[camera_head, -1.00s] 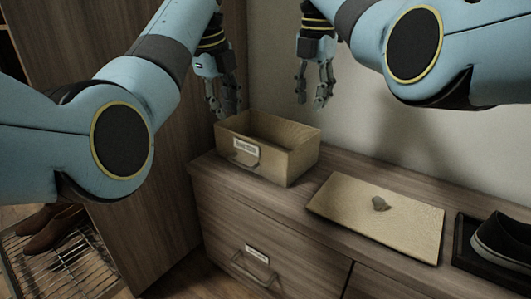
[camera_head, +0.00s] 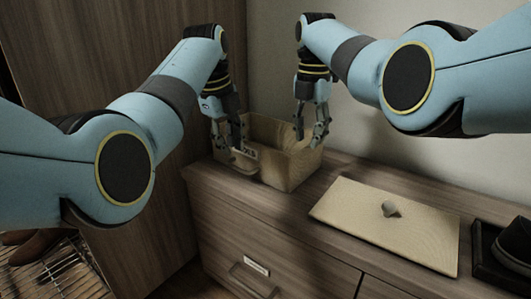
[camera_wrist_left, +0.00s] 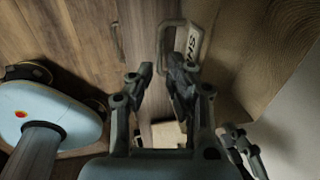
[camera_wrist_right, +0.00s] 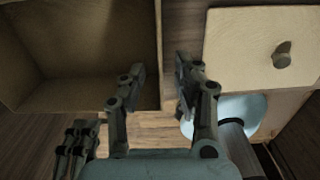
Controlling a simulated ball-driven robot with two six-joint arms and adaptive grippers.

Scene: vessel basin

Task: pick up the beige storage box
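The beige storage box (camera_head: 282,165) stands open and upright on the wooden cabinet top, with a labelled handle (camera_wrist_left: 181,43) on its front. My left gripper (camera_head: 229,146) is at the box's front left. In the left wrist view its fingers (camera_wrist_left: 160,75) are apart, and one finger overlaps the handle; I cannot tell whether they touch. My right gripper (camera_head: 312,139) is at the box's right wall, fingers pointing down. In the right wrist view its fingers (camera_wrist_right: 160,75) are apart, with the wall edge of the box (camera_wrist_right: 157,45) between them. The box's left side is partly hidden by my left gripper.
A beige lid (camera_head: 385,225) with a grey knob (camera_head: 391,209) lies flat to the right of the box. A dark tray with a shoe (camera_head: 515,243) is at the right edge. A tall wooden panel (camera_head: 110,60) stands left, with a shoe rack (camera_head: 50,272) below.

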